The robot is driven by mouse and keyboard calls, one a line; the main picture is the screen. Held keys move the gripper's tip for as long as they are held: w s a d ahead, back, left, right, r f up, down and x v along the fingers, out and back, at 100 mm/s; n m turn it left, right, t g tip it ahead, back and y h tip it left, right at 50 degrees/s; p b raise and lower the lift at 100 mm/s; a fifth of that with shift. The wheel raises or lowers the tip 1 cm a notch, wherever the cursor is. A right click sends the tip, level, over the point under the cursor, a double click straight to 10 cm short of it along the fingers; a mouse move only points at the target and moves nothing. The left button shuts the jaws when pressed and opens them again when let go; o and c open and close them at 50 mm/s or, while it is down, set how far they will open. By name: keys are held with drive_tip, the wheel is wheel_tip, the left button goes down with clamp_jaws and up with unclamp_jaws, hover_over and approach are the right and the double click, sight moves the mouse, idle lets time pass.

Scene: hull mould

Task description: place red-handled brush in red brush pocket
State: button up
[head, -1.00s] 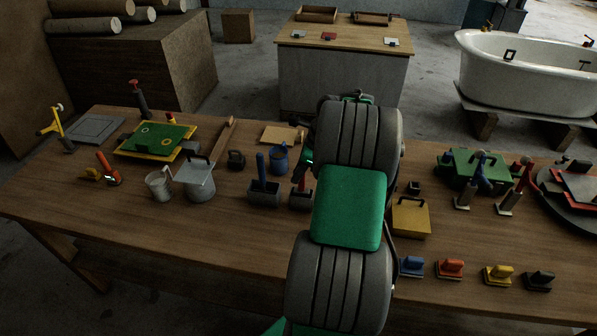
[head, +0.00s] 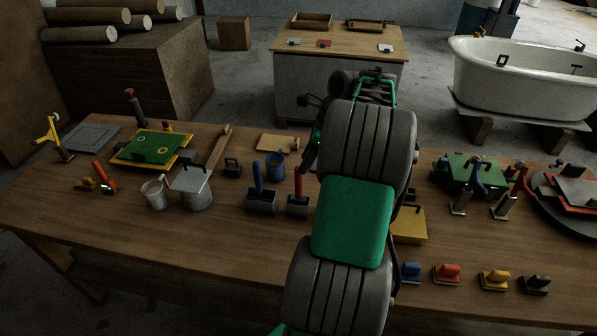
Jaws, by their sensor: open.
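The red-handled brush (head: 298,183) stands upright on the table, its handle rising from a dark grey box-like pocket (head: 298,208). Its bristle end is not visible. Beside it on the left, a blue-handled brush (head: 258,178) rises from a similar grey pocket (head: 261,204). My gripper (head: 309,162) is partly hidden by my own arm. It is open, above and slightly right of the red handle's top, and appears clear of it.
A yellow box (head: 410,226) sits right of my arm. Several small coloured blocks (head: 446,274) line the front edge. The front left table is clear.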

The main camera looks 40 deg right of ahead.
drive_tip(key=w+a+r+n, duration=0.1)
drive_tip(key=a+r+n, duration=0.1)
drive_tip(key=a+n, duration=0.3)
drive_tip(key=w+a+r+n+h, duration=0.1)
drive_tip(key=a+r+n, duration=0.1)
drive_tip(key=a, duration=0.4)
drive_tip(key=w+a+r+n, duration=0.1)
drive_tip(key=a+r+n, duration=0.25)
drive_tip(key=a, duration=0.25)
drive_tip(key=s+a+f+n+h, duration=0.1)
drive_tip(key=s+a+f+n, duration=0.2)
drive_tip(key=s+a+n, duration=0.8)
drive_tip(key=a+n, duration=0.4)
drive_tip(key=n, duration=0.3)
drive_tip(key=shift+a+t+h, duration=0.25)
drive_tip(key=shift+t+h, duration=0.15)
drive_tip(key=shift+f, duration=0.1)
